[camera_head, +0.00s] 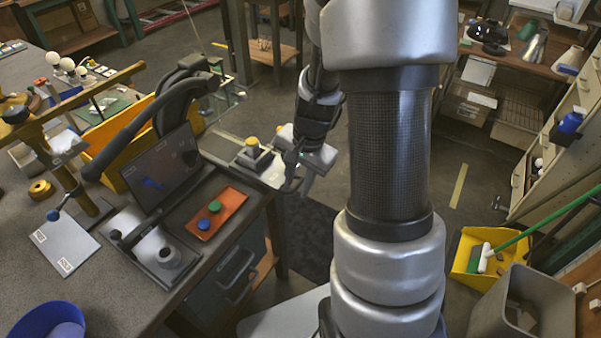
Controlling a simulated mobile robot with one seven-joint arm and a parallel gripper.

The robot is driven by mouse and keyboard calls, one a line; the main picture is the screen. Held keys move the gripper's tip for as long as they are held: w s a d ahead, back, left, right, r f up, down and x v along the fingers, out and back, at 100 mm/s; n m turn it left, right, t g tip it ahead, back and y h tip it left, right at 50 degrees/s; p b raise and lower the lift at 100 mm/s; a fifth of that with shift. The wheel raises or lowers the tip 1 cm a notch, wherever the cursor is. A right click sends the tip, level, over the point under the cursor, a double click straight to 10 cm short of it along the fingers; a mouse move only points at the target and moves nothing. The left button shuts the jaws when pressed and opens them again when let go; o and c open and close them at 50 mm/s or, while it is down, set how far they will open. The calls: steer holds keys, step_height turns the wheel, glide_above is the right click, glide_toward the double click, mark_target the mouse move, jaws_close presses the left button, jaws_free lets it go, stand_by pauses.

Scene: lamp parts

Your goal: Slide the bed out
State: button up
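A light grey, flat bed (226,149) sticks out to the right of a dark lever machine (179,107) at the bench's far right edge. A dark grey block with a yellow top (252,151) sits on it. My gripper (289,183) is at the bed's right end, beside or touching it. Its fingers are small and partly merge with the bed's end, so I cannot tell whether they are open, shut or around anything. My arm hangs down the middle of the picture and hides part of the floor.
An orange tray (217,212) with a green and a blue button lies on the bench in front of the machine. A grey fixture (155,247) stands to its left. A blue bowl (48,322) is at the near left. The floor right of the bed is open.

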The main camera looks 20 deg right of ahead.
step_height(320, 180, up, 17)
steer(key=s+d+p, duration=0.1)
steer(key=s+p, duration=0.1)
steer(key=p, duration=0.1)
steer(key=shift+s+d, duration=0.25)
steer(key=shift+d, duration=0.15)
steer(key=s+a+r+n+t+p, duration=0.2)
steer(key=s+a+r+n, duration=0.3)
steer(key=r, duration=0.3)
steer(key=s+a+r+n+t+h+p, duration=0.1)
steer(key=s+a+r+n+t+p, duration=0.1)
steer(key=s+a+r+n+p, duration=0.2)
steer(key=s+r+n+p, duration=0.1)
steer(key=s+r+n, duration=0.1)
steer(key=s+r, duration=0.1)
steer(key=shift+s+a+r, duration=0.3)
steer(key=shift+a+r, duration=0.1)
steer(key=shift+r, duration=0.5)
stand_by(0.4)
